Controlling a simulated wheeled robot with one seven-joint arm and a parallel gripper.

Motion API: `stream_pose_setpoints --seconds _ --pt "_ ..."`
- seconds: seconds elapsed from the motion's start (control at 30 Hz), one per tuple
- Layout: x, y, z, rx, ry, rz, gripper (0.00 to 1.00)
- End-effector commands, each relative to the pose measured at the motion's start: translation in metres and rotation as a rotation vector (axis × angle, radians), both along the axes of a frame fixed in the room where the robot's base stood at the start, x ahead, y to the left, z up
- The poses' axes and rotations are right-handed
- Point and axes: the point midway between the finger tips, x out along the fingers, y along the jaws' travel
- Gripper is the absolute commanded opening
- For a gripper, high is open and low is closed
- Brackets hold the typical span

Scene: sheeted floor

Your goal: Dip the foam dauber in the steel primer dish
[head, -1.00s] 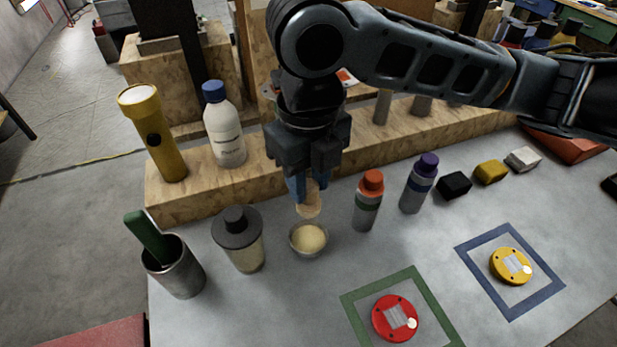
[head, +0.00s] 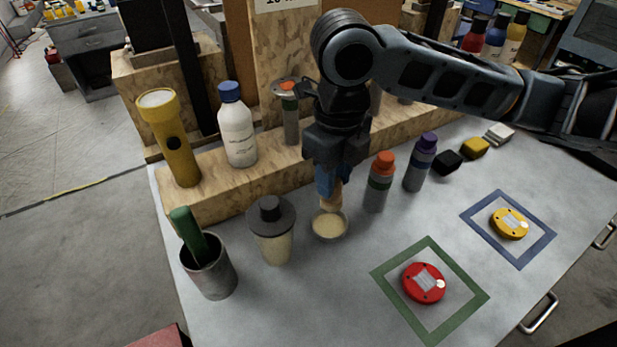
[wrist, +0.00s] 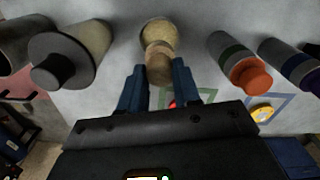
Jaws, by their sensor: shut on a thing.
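My gripper (head: 329,183) points down with its blue fingers shut on the foam dauber (head: 331,202), a pale tan, wood-coloured piece.
A grey-lidded jar (head: 272,240) stands left of the dish, and a metal cup (head: 210,270) with a green-handled tool is farther left. Orange-capped (head: 378,188) and purple-capped (head: 420,165) bottles stand right. A red disc (head: 424,283) lies inside a green frame. A wooden ledge (head: 215,195) runs behind.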

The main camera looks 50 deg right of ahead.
Motion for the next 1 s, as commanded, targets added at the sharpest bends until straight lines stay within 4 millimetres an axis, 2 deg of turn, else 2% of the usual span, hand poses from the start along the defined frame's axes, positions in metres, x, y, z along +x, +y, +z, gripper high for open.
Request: stream_pose_setpoints --seconds 0.27,0.7,1.0 --pt "-0.002 -0.002 -0.012 0.001 0.001 -0.001 0.08" --pt "-0.002 -0.002 -0.054 0.001 0.000 -0.002 0.08" --pt "-0.002 -0.002 -0.061 0.000 0.000 -0.001 0.08"
